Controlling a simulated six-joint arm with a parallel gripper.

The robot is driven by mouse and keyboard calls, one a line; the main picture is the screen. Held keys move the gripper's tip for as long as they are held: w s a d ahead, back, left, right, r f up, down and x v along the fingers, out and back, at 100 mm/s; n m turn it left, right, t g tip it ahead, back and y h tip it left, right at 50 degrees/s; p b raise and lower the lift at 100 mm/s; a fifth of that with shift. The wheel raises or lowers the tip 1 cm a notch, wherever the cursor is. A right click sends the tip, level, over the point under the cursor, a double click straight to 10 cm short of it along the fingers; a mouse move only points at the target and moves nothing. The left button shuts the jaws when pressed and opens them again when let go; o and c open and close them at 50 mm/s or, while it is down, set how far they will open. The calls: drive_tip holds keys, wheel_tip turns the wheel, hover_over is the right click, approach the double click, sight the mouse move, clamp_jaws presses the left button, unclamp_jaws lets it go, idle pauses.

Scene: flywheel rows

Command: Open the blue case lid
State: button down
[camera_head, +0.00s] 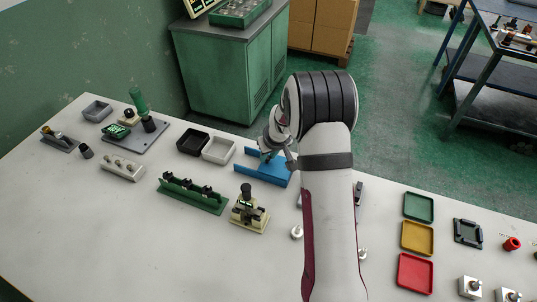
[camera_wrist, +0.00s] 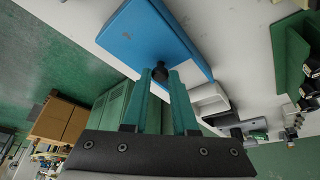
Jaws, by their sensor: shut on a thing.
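The blue case (camera_head: 268,178) lies near the far edge of the white table, left of my arm, and is partly covered by my gripper (camera_head: 272,155). In the wrist view the blue panel (camera_wrist: 150,32) of the case fills the upper middle, with a small black knob (camera_wrist: 160,74) near its edge. My gripper's two green fingers (camera_wrist: 161,78) are shut on this knob, one on each side. How far the lid stands from the case body is hard to tell, as the arm and gripper hide part of it.
A black bin (camera_head: 193,142) and a white bin (camera_head: 219,150) stand just left of the case. A green rack (camera_head: 192,195) and a cream fixture (camera_head: 249,212) stand nearer. Green, yellow and red trays (camera_head: 416,275) lie to the right. A green cabinet (camera_head: 232,70) stands behind the table.

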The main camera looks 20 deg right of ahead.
idle(0.3)
drive_tip(key=w+a, duration=0.5)
drive_tip(key=shift+w+a, duration=0.2)
drive_tip(key=c, duration=0.7)
unclamp_jaws()
drive_tip(key=v, duration=1.6)
drive_tip(key=shift+s+f, duration=0.1)
